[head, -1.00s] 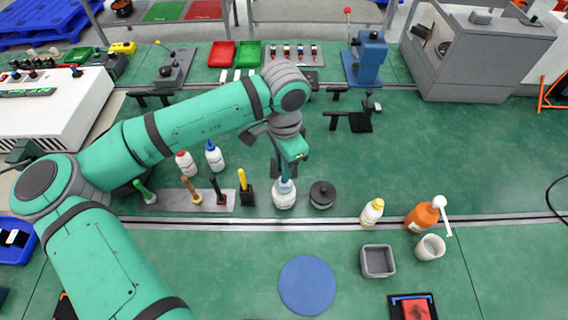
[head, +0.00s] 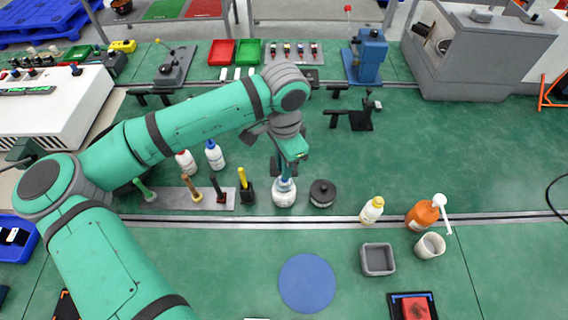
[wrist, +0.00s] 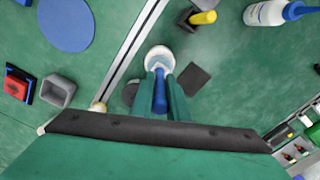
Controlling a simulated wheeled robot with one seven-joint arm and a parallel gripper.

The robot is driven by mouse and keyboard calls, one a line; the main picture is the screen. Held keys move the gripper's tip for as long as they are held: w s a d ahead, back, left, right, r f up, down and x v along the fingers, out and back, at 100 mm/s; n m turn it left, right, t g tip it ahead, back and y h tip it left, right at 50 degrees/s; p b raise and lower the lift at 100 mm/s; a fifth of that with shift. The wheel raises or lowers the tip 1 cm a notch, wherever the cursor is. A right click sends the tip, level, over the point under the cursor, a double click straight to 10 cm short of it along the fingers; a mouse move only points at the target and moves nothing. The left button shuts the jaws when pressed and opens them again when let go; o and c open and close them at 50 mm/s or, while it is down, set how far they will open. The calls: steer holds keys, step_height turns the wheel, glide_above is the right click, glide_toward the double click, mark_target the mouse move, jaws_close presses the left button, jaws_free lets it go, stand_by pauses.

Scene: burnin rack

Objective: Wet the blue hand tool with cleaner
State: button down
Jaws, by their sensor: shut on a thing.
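My gripper (head: 284,174) points down over a white jar (head: 284,198), just left of a round black lid-like piece (head: 322,194). Its fingers are shut on the blue hand tool, whose blue handle (wrist: 159,95) shows between them in the wrist view. The tool's lower end is at the mouth of the white jar (wrist: 158,56). The tip is hidden, so I cannot tell how deep it sits or see any liquid.
A grey strip with several upright handled tools (head: 192,194) and a black holder with a yellow handle (head: 246,188) stand left of the jar. A yellow-capped bottle (head: 371,211), an orange pump bottle (head: 423,214) and a grey bin (head: 378,260) stand to the right. A blue disc (head: 307,284) lies in front.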

steer(key=shift+f, duration=0.85)
stand_by(0.7)
stand_by(0.5)
steer(key=shift+r, duration=3.55)
